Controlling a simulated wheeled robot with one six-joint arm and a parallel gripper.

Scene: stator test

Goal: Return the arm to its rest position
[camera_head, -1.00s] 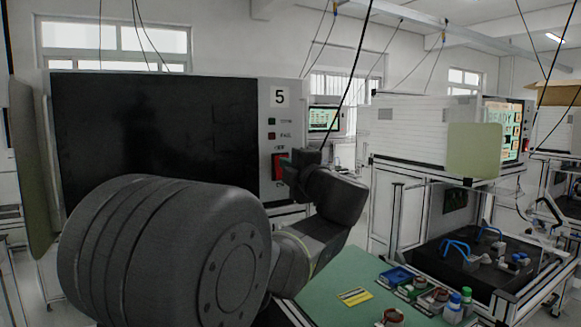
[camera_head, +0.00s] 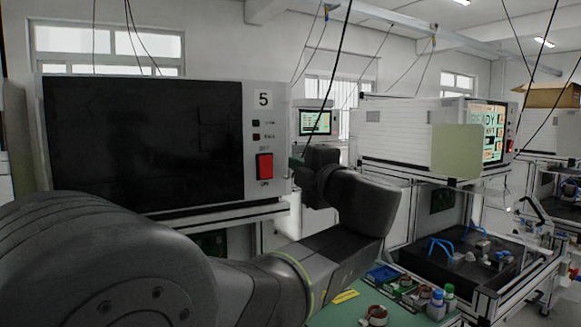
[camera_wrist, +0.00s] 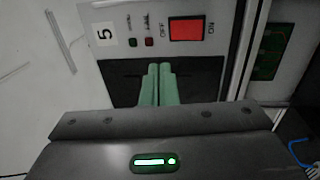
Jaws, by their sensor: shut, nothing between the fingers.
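My gripper (camera_head: 295,163) is in the middle of the head view, just right of the test cabinet's red switch (camera_head: 265,167). In the wrist view its two green fingers (camera_wrist: 158,84) lie side by side, shut and empty. They point toward the front of the cabinet marked 5 (camera_head: 222,200), with the red switch (camera_wrist: 187,28) beyond them and to the right. I see no contact between the fingers and the cabinet, though the exact gap is hard to tell. My arm fills the lower left and middle of the head view and hides part of the bench.
A green work mat (camera_head: 325,314) with several small parts and bottles lies at the lower middle, beside my forearm. Another test station (camera_head: 405,135) stands to the right, with a black fixture bed (camera_head: 425,264) below it. Cables hang from above.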

